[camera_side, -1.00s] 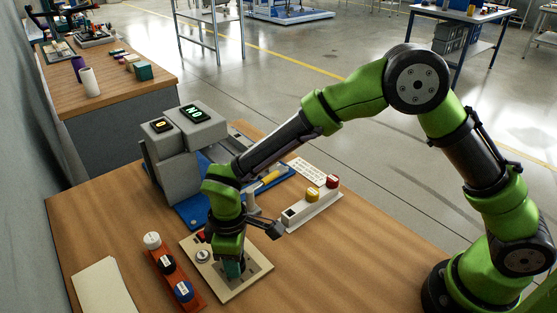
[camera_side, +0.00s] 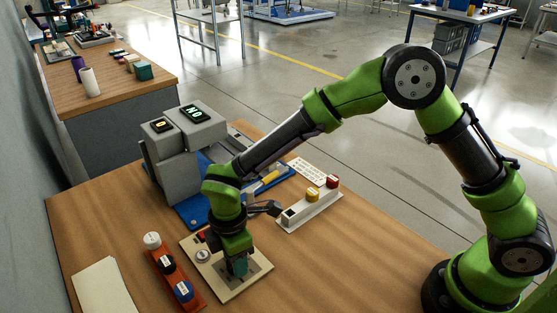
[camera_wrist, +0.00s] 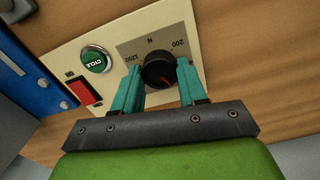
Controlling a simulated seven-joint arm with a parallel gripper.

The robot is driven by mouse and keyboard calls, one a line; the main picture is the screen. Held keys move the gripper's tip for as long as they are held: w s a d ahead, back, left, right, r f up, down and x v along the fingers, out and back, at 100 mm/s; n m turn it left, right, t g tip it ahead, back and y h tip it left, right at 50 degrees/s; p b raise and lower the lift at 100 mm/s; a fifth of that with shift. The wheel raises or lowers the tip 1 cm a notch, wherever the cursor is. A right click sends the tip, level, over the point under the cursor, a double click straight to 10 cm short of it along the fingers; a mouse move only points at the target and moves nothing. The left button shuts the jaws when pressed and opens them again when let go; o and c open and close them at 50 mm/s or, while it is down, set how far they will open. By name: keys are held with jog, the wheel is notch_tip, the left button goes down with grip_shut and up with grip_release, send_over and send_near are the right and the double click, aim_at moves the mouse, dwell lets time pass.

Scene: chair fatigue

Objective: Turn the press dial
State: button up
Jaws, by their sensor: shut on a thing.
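The press dial (camera_wrist: 158,70) is a round black knob with a red pointer mark, on a grey scale plate marked N, 200 and 1200. It sits on a cream control panel (camera_side: 208,275), which lies flat on the wooden table. My gripper (camera_wrist: 160,82) is shut on the dial, with one teal finger on each side of it. In the side view my gripper (camera_side: 238,268) points down over the panel and hides the dial.
A green CYCLE button (camera_wrist: 96,60) and a red rocker switch (camera_wrist: 84,92) share the panel. An orange strip with round knobs (camera_side: 167,265) lies left of it. A grey box with red and yellow buttons (camera_side: 310,210) lies right. The grey press (camera_side: 176,170) stands behind.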

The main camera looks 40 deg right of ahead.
jog(key=shift+r, duration=0.1)
dwell(0.3)
jog(key=o, duration=1.1)
jog(key=shift+c, duration=0.2)
notch_tip(320, 180, up, 17)
